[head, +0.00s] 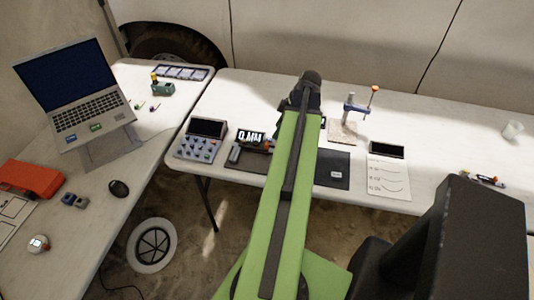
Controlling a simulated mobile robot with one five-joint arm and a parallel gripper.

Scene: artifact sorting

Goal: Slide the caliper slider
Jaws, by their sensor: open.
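The caliper (262,146) appears to lie on a dark mat (331,170) at the front edge of the far table, by a lit display reading "0 MM" (249,137). It is small and dark here, and my arm covers its right part, so I cannot make out the slider. My green arm reaches over the mat. My gripper (287,105) is a dark shape at the arm's far end, mostly hidden behind the link. It is open. I cannot see its fingertips or whether they touch the caliper.
A control box with knobs (201,141) stands left of the display. A small stand with an orange ball (353,107) and a white sheet with curves (389,180) are to the right. A laptop (74,97) and an orange case (30,178) are on the left table.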

